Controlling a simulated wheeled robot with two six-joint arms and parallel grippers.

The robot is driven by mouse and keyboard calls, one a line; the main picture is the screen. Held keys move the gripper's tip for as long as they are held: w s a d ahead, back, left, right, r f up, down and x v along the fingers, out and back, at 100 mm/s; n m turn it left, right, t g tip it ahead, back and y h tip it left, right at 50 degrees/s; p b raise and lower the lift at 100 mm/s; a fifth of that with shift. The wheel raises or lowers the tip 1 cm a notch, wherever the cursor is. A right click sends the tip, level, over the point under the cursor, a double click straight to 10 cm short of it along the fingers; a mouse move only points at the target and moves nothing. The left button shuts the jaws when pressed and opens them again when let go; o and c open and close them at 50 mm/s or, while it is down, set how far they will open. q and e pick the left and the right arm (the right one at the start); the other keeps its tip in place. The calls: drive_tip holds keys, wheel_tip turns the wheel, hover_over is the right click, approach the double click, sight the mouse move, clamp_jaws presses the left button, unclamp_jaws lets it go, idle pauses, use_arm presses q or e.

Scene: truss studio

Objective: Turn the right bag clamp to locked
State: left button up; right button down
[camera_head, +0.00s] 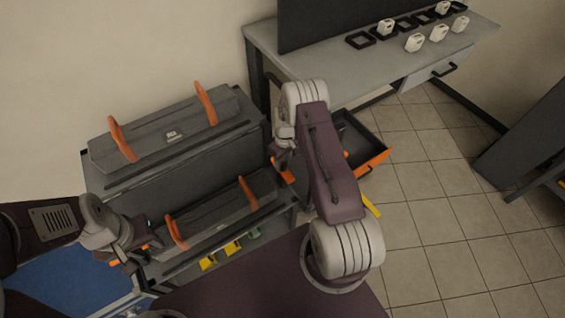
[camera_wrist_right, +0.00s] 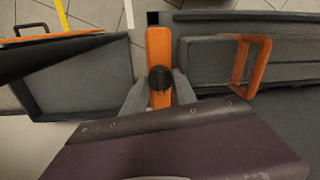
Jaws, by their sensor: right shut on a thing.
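The right bag clamp is an orange lever (camera_wrist_right: 158,48) with a dark round pivot, between my right gripper's fingers in the right wrist view. The lever points straight up in that view, beside the end of the lower grey bag (camera_wrist_right: 205,52). My right gripper (camera_wrist_right: 160,92) is shut on it. In the head view my right gripper (camera_head: 284,160) is at the right end of the lower bag (camera_head: 215,214), with a bit of orange below it. My left gripper (camera_head: 140,252) is at that bag's left end, close to orange parts; its fingers are too unclear to judge.
A second grey bag (camera_head: 180,128) with orange handles lies on the upper rack level. A dark open tray (camera_wrist_right: 120,55) with an orange edge is close to my right gripper. A workbench (camera_head: 330,73) with white containers stands behind.

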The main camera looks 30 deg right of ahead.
drive_tip(key=m, duration=0.3)
drive_tip(key=shift+m, duration=0.4)
drive_tip(key=m, duration=0.4)
drive_tip(key=shift+m+t, duration=0.3)
drive_tip(key=m, duration=0.4)
drive_tip(key=shift+s+p, duration=0.1)
drive_tip(key=shift+p, duration=0.3)
drive_tip(key=m, duration=0.5)
drive_tip(key=shift+h+p, duration=0.3)
drive_tip(key=shift+m, duration=0.3)
drive_tip(key=c, duration=1)
unclamp_jaws()
